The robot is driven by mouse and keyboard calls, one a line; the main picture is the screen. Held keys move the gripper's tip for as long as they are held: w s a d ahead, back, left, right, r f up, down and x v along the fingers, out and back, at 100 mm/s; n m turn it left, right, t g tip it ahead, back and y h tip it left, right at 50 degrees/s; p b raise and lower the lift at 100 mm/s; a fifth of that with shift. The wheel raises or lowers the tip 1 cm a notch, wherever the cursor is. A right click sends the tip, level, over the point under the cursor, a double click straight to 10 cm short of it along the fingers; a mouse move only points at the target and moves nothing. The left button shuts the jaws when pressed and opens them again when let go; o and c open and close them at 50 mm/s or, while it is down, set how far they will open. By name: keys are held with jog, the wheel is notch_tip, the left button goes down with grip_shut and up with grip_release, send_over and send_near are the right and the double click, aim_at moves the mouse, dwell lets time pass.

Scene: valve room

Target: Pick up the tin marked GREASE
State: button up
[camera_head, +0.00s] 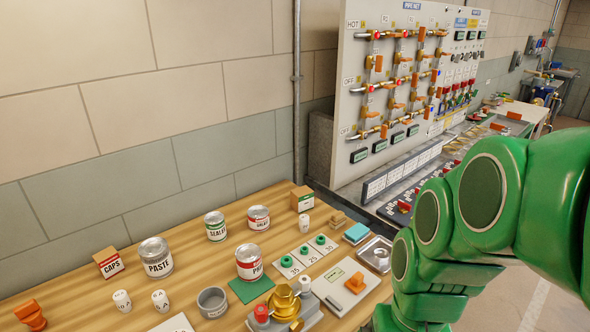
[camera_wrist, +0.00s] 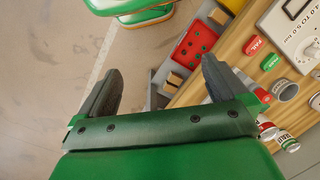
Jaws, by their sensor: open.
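I can read GREASE on no tin in either view. In the head view a tin marked PASTE (camera_head: 156,258) stands at the left of the wooden bench. A green-labelled tin (camera_head: 215,227) and a small red-labelled tin (camera_head: 259,218) stand further back. A larger red-labelled tin (camera_head: 249,263) stands on a green mat; its word is hard to read. In the wrist view my gripper (camera_wrist: 162,75) is open and empty, its fingers apart over the floor beside the bench. Red-labelled tins (camera_wrist: 267,129) show right of it, partly hidden behind the gripper body. In the head view my arm shows, but its fingers do not.
The wooden bench (camera_head: 95,285) also holds a CAPS box (camera_head: 108,263), an open grey can (camera_head: 212,302), a brass valve fitting (camera_head: 284,301) and a metal tray (camera_head: 376,254). A pipe panel (camera_head: 357,65) stands behind. A red tray (camera_wrist: 196,48) shows in the wrist view.

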jog(key=w+a+r+m+y, duration=0.1)
jog(key=w+a+m+y, duration=0.35)
jog(key=w+a, duration=1.1)
jog(key=m+t+y, duration=0.3)
jog(key=m+y, duration=0.3)
jog(key=m, duration=0.4)
send_over(262, 212)
jog(key=s+d, duration=0.4)
jog(key=s, duration=1.1)
notch_tip(262, 212, down, 4)
jog(key=f, duration=0.1)
jog(key=w+f+m+t, duration=0.1)
jog(key=w+f+m, duration=0.1)
jog(key=w+f, duration=0.1)
jog(key=w+f+m+t, duration=0.1)
jog(key=w+f+m, duration=0.2)
jog(key=w, duration=0.2)
jog(key=w+d+f+m+t, duration=0.1)
jog(key=w+f+m, duration=0.1)
jog(key=w+f, duration=0.1)
jog(key=shift+w+m+t, duration=0.25)
jog(key=shift+w+t, duration=0.05)
jog(key=shift+w, duration=0.45)
jog(key=shift+x, duration=3.95)
jog(key=shift+w+r, duration=0.1)
jog(key=shift+r, duration=0.05)
jog(key=c, duration=1.1)
